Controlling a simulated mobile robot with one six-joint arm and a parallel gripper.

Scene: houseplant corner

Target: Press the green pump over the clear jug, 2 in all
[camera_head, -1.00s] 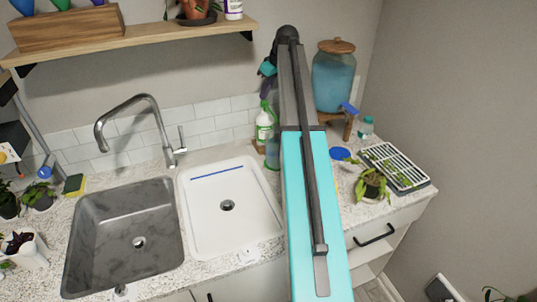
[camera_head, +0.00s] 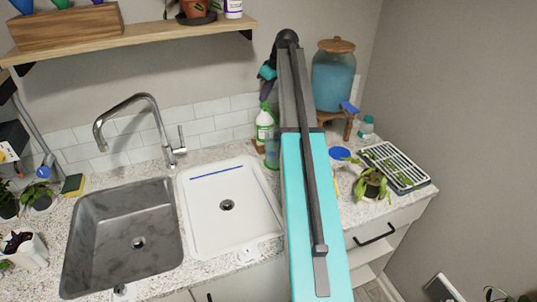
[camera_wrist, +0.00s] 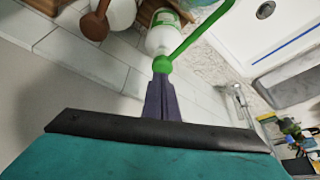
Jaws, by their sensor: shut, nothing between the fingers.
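The green pump (camera_wrist: 162,65) sits on a white bottle (camera_wrist: 163,38) with a green label; its long green spout points to the upper right in the wrist view. In the head view the bottle (camera_head: 265,125) stands at the back of the counter, left of my arm. My gripper (camera_wrist: 160,80) is shut and empty, its dark fingertips at the pump's top; whether they touch or press it I cannot tell. The gripper (camera_head: 266,98) also shows just above the pump in the head view. The clear jug (camera_head: 272,155) is beside the bottle, partly hidden by my arm.
A white sink (camera_head: 235,205) lies left of the jug, with a grey sink (camera_head: 122,250) and a faucet (camera_head: 155,115) further left. A blue dispenser (camera_head: 333,80) stands right of my arm. The tiled wall (camera_head: 205,128) is close behind the bottle.

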